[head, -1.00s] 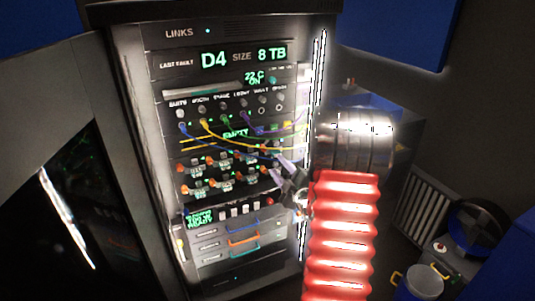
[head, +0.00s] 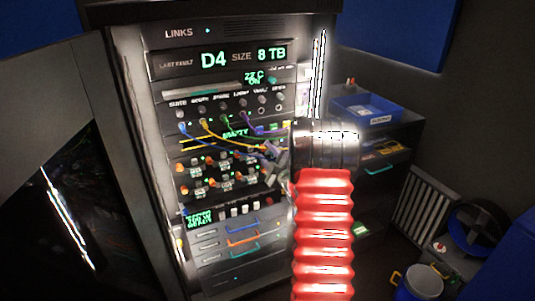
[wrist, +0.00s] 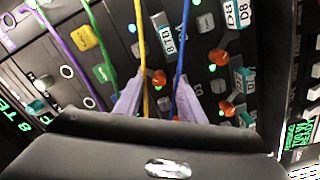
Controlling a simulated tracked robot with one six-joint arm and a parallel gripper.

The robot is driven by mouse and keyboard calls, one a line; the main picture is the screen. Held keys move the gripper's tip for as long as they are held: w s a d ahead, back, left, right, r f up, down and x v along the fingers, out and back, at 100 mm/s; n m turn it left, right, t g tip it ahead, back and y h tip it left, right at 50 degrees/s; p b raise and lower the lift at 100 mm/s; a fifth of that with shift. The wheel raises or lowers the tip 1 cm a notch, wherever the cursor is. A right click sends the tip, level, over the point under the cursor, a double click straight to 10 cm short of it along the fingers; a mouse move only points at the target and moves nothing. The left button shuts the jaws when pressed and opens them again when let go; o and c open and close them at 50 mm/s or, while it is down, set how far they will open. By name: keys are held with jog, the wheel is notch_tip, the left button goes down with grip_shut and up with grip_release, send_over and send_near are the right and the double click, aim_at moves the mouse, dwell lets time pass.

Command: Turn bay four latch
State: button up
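The rack's drive bays form two rows with orange latches, one at the upper row's left end (head: 181,165); their numbers are too small to read, so I cannot tell which is bay four. In the wrist view, one orange latch (wrist: 159,78) lies just beyond and between my fingertips, beside a teal "8 TB" label (wrist: 166,40). Two more orange latches (wrist: 218,57) (wrist: 228,108) lie to its right. My gripper (head: 271,160) is at the right side of the bays; its lilac fingers (wrist: 156,90) are apart, with no object seen held. The gripper body hides what lies below.
Yellow (wrist: 142,50) and blue (wrist: 182,45) cables hang across the view close to my fingers. Purple and green cables run further left. Drawers with coloured handles (head: 243,240) sit below the bays. A blue bin (head: 365,108) stands on a shelf at right.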

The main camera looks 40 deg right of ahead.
jog(key=shift+c, duration=0.6)
grip_shut()
jog(key=shift+s+d, duration=0.1)
jog(key=shift+d, duration=0.1)
jog(key=shift+a, duration=0.15)
